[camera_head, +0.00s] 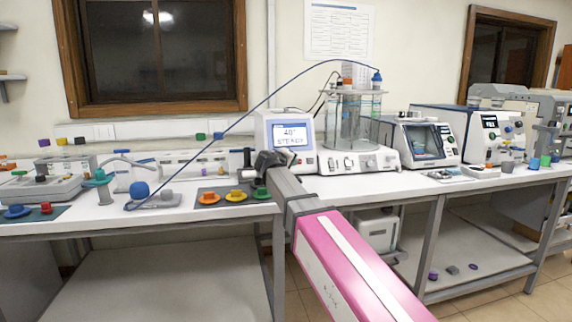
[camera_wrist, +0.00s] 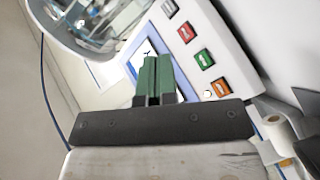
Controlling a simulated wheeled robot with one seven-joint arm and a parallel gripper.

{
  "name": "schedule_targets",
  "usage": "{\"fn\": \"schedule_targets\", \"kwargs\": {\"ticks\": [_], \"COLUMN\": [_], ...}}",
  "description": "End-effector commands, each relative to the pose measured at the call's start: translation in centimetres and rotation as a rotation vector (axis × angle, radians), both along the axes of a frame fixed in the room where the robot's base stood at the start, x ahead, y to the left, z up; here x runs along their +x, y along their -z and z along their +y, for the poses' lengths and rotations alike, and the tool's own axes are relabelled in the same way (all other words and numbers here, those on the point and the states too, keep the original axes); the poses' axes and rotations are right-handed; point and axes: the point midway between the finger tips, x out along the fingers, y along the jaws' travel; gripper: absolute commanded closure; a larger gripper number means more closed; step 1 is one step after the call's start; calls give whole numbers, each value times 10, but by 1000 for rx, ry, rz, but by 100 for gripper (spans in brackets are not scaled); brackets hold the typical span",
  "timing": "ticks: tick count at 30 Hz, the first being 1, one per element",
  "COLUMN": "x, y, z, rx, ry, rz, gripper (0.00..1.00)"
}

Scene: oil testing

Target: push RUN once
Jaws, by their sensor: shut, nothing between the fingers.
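A white instrument with a lit screen (camera_head: 291,135) stands on the bench, its display reading about "40° STEADY". In the wrist view a white panel carries a column of buttons: a grey one (camera_wrist: 169,8), a red one (camera_wrist: 186,32), a green one (camera_wrist: 204,59) and an orange one (camera_wrist: 221,87). Their labels are too small to read, so I cannot tell which is RUN. My gripper (camera_wrist: 154,62) is shut and empty, its green fingertips in front of part of the screen (camera_wrist: 143,52), left of the buttons. In the head view my gripper (camera_head: 268,160) is at the instrument's front; contact cannot be told.
A glass bath (camera_head: 352,115) stands right of the instrument, with a blue cable (camera_head: 270,95) arching over the bench. Orange, yellow and green knobs (camera_head: 236,196) sit on a dark mat at left. More instruments (camera_head: 425,140) line the right bench.

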Motion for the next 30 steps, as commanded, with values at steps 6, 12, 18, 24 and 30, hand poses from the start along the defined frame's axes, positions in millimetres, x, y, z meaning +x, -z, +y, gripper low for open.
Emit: {"fn": "schedule_targets", "kwargs": {"ticks": [6, 12, 18, 24, 30], "x": [8, 25, 48, 69, 79], "y": [2, 9, 19, 27, 32], "z": [2, 7, 14, 20, 22], "rx": [0, -1, -2, -1, -1], "ry": [0, 1, 1, 0, 1], "rz": [0, 1, 1, 0, 1], "gripper": [100, 100, 100, 100, 100]}}
